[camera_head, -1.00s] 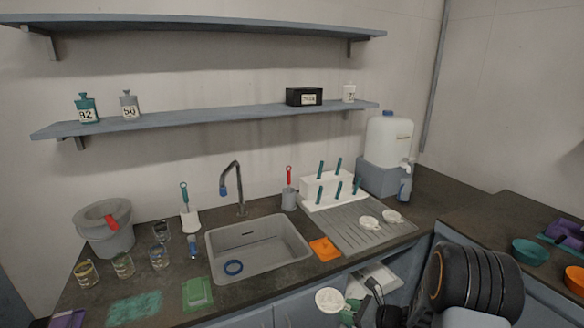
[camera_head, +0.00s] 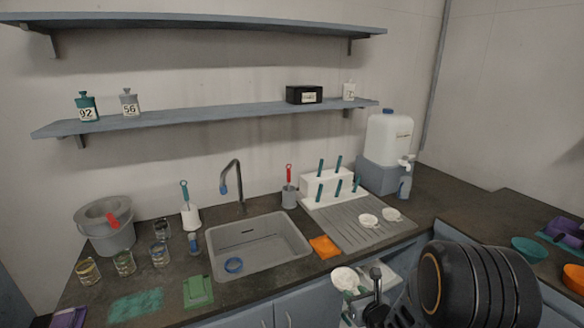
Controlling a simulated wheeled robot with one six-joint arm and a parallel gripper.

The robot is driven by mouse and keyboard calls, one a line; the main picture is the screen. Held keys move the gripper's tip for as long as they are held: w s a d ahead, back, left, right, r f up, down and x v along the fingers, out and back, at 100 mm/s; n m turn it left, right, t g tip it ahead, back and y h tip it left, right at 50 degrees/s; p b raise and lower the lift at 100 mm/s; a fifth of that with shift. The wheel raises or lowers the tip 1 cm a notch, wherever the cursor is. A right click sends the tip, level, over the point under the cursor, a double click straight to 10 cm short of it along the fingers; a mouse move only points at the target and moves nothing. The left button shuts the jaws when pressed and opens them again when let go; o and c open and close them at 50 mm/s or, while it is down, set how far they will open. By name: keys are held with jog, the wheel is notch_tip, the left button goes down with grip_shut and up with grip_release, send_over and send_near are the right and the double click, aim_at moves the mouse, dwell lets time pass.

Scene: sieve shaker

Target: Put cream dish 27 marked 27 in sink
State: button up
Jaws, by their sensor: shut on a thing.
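A cream dish (camera_head: 344,278) is held by my gripper (camera_head: 354,292) at the bottom, in front of the counter's front edge. My gripper is shut on it, and the number on it is too small to read. The grey sink (camera_head: 262,256) is set in the counter, to the left of and beyond the dish. My dark arm covers part of the lower right.
Two white dishes (camera_head: 368,220) (camera_head: 391,215) lie on the ribbed drainboard (camera_head: 350,238). An orange cloth (camera_head: 324,247) lies between sink and drainboard. The tap (camera_head: 238,185) arches behind the sink.

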jog(key=r, duration=0.2)
jog(key=a+r, duration=0.1)
jog(key=r, duration=0.1)
jog(key=w+r, duration=0.1)
jog(key=r, duration=0.1)
jog(key=shift+a, duration=0.15)
jog(key=shift+a+r, duration=0.15)
jog(key=shift+a, duration=0.05)
jog(key=shift+s, duration=0.1)
